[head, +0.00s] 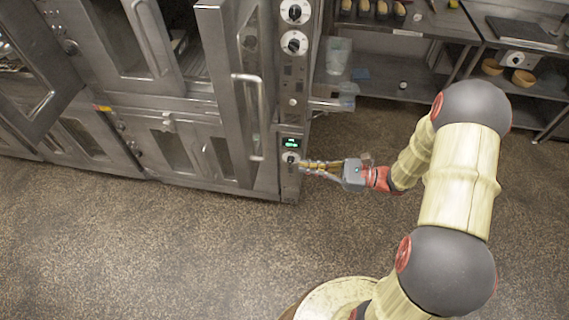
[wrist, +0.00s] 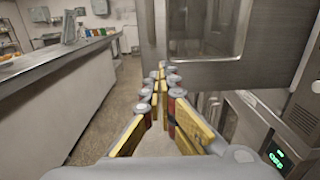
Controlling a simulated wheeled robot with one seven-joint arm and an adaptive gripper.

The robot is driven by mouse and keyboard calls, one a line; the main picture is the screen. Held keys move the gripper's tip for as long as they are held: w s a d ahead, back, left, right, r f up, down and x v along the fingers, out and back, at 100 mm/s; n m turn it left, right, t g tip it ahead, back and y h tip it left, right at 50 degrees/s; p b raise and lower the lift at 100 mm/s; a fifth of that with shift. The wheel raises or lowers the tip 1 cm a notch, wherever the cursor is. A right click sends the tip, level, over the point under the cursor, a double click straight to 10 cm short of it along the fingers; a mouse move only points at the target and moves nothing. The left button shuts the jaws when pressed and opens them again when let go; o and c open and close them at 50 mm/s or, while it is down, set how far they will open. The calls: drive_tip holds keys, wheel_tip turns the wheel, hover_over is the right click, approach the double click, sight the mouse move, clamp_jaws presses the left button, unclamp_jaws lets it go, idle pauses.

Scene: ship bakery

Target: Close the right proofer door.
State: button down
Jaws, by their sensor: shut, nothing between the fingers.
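The right proofer door (head: 235,90) is a steel door with a long vertical handle (head: 262,110). It stands open, swung out from the cabinet and seen nearly edge-on in the head view. In the wrist view a steel door with a window (wrist: 250,72), apparently the same one, fills the upper middle and right. My gripper (head: 308,166) is shut and empty, its fingers pointing left in the head view, just right of the door's lower part. In the wrist view the fingertips (wrist: 163,68) overlap the door's lower left part. I cannot tell whether they touch it.
A control panel with knobs (head: 294,42) and a green display (head: 291,143) borders the doorway. Other cabinet doors (head: 140,40) stand open to the left. A steel rack (head: 405,30) stands at the back right. A long counter (wrist: 60,70) runs along the left. The speckled floor (head: 180,250) is clear.

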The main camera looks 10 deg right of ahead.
drive_tip(key=x, duration=1.3)
drive_tip(key=shift+a, duration=0.25)
